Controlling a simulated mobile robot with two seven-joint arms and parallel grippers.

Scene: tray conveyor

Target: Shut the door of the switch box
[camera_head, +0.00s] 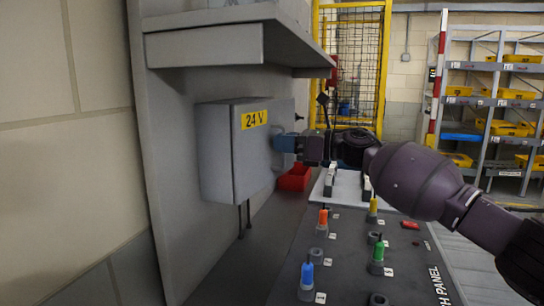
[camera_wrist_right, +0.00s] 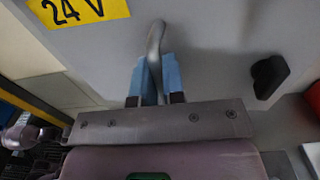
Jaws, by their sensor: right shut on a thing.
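The grey switch box (camera_head: 216,150) is fixed to the grey upright panel at the left of the head view. Its door (camera_head: 255,160) bears a yellow 24 V label (camera_head: 255,119), which also shows in the wrist view (camera_wrist_right: 85,10). The door looks in line with the box; I cannot tell whether a small gap is left. My right gripper (camera_head: 281,143) is at the door's right side. In the wrist view its blue fingers (camera_wrist_right: 155,82) are shut on the curved grey handle (camera_wrist_right: 155,40). A black knob (camera_wrist_right: 269,76) is beside the handle. My left gripper is not in view.
A grey shelf (camera_head: 205,48) overhangs the box. Below and right is a dark bench panel (camera_head: 340,265) with several coloured plugs. A red bin (camera_head: 294,178) lies behind the box's lower right. A yellow mesh fence (camera_head: 350,55) and a rack of bins (camera_head: 490,100) stand farther back.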

